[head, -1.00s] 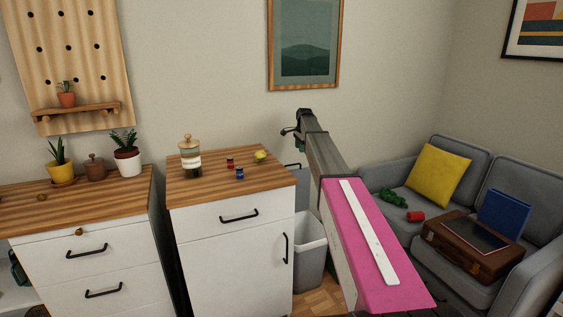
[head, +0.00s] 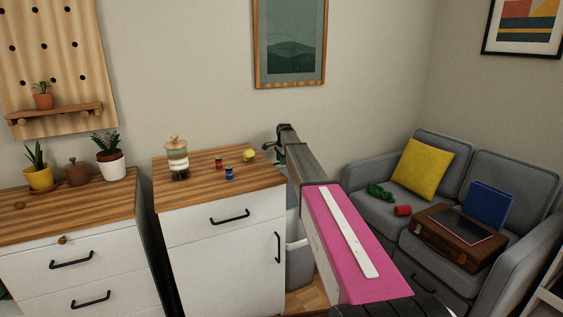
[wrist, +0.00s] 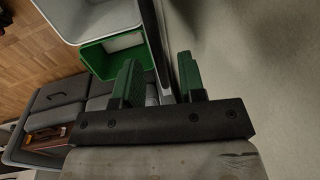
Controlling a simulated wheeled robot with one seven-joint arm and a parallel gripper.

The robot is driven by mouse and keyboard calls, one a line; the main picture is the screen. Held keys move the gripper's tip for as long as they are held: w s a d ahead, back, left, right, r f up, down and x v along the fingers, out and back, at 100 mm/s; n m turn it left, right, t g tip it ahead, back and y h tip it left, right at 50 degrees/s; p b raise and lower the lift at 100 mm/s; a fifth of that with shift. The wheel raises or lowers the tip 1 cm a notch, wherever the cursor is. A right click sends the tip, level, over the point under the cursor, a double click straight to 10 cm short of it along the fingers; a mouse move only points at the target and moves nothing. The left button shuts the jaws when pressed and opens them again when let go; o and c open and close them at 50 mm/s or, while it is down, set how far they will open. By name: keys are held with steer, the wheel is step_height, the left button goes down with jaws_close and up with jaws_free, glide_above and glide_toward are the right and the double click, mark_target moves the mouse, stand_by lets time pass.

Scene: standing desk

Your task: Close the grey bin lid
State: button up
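A light grey bin (head: 299,262) stands on the floor right of the white cabinet, partly hidden by my arm. In the wrist view the grey bin (wrist: 72,14) is open at the top edge, next to an open green bin (wrist: 97,62) with something whitish inside. A grey panel (head: 291,195), which looks like the raised lid, stands behind the cabinet's right edge. My gripper (head: 281,147) is above and near it. In the wrist view my gripper (wrist: 160,82) has its green fingers apart. A thin dark upright edge (wrist: 154,40) runs down toward the gap; contact cannot be told.
The white cabinet (head: 222,262) with a wooden top stands close left of the bin, with a jar (head: 177,160) and small items on it. A grey sofa (head: 410,225) with a suitcase (head: 452,238) is at the right. The wall is close behind.

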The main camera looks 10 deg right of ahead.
steer(key=shift+f, duration=0.2)
jaws_close()
steer(key=s+d+f+t+y, duration=0.1)
steer(key=s+d+f+t, duration=0.2)
steer(key=s, duration=0.5)
steer(key=s+d+f+t+y, duration=0.1)
steer(key=s+d+f+t, duration=0.2)
steer(key=s, duration=0.4)
steer(key=s+d+f+t+y, duration=0.1)
steer(key=s+d+f+t, duration=0.2)
steer(key=s, duration=0.5)
steer(key=s+f, duration=0.4)
steer(key=f, duration=0.8)
steer(key=s+d+f, duration=0.1)
steer(key=s+f, duration=0.3)
steer(key=f, duration=0.9)
steer(key=shift+s+d+f+g, duration=0.2)
steer(key=shift+s+g, duration=0.1)
steer(key=shift+s, duration=0.1)
steer(key=shift+r, duration=0.1)
